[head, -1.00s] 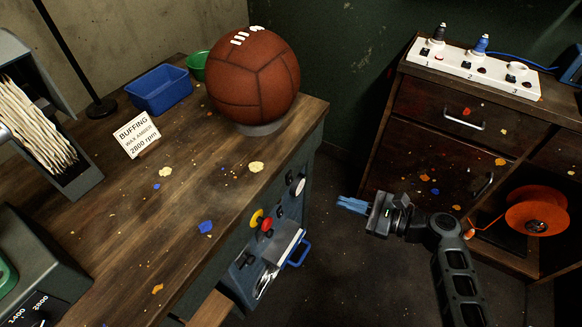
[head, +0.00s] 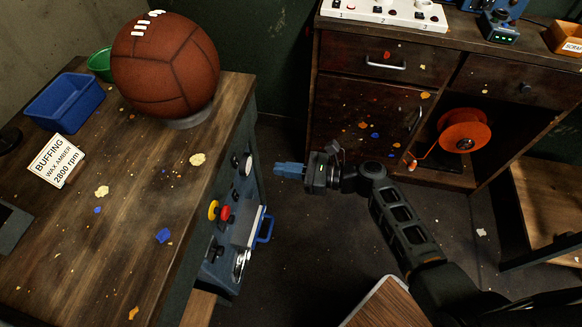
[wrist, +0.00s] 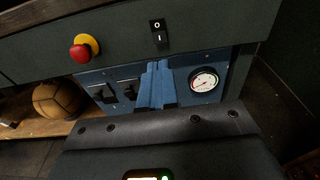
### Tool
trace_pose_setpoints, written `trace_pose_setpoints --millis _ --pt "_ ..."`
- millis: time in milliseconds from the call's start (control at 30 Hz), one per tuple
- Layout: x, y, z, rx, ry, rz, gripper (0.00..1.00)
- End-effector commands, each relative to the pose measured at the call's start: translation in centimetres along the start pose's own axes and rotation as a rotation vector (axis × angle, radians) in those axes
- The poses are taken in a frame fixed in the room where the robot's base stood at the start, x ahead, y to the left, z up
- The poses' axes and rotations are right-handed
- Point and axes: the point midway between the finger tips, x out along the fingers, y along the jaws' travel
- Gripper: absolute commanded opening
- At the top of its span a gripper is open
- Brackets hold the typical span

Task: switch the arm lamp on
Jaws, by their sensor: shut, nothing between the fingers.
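No arm lamp can be made out for certain; a round black base (head: 8,138) is cut off at the head view's left edge. My gripper (head: 278,168) has blue fingers, shut and empty, just right of the bench's side panel. In the wrist view the fingers (wrist: 156,66) point at this panel. A black rocker switch (wrist: 157,32) marked O and I shows above the fingertips. A red button on a yellow collar (wrist: 85,48) is to its left. Two black switches (wrist: 103,93) (wrist: 130,88) are left of the fingers, a round gauge (wrist: 204,80) right. Contact cannot be told.
The bench (head: 130,200) carries a leather ball (head: 165,65), a blue bin (head: 64,102) and a buffing sign (head: 56,160). A blue handle (head: 265,225) juts from its side. A cabinet (head: 365,95) with a numbered power strip (head: 385,10) stands behind. Floor between is open.

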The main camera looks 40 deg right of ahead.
Motion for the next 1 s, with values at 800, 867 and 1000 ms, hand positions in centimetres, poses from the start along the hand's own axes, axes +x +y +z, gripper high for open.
trace_pose_setpoints --millis 800,867,1000 --pt "9.7 0.0 0.0 -0.001 0.0 -0.001 0.0" --pt "9.7 0.0 0.0 -0.001 0.0 -0.001 0.0" --pt "9.7 0.0 0.0 -0.001 0.0 0.0 0.0"
